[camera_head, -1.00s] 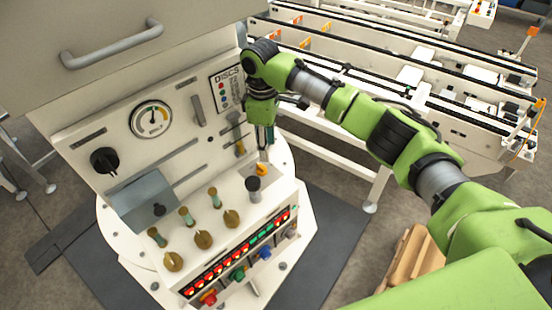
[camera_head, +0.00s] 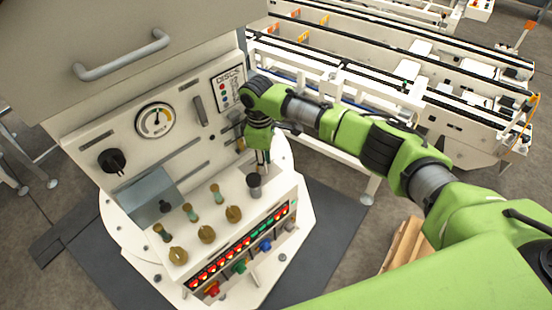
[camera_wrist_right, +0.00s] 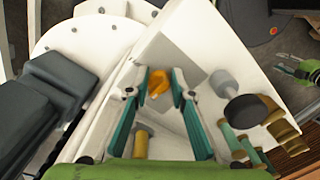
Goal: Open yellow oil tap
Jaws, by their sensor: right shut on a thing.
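The yellow oil tap (camera_wrist_right: 157,82) is a small yellow-orange handle on the white console's sloped top. In the right wrist view it sits between the fingertips of my right gripper (camera_wrist_right: 160,86), which is shut on it. In the head view my right gripper (camera_head: 263,164) points down onto the console beside the black-capped knob (camera_head: 254,182), and it hides the tap. A green gripper, apparently my left one (camera_wrist_right: 300,68), shows small at the right edge of the right wrist view, away from the tap; its finger opening is unclear. It is not in the head view.
Several brass knobs (camera_head: 206,234) and green-banded fittings stand left of the tap on the console. Lit red and green buttons (camera_head: 240,243) line its front. A dial gauge (camera_head: 155,121) and a black rotary knob (camera_head: 111,160) are on the upright panel. White conveyors (camera_head: 400,110) stand behind.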

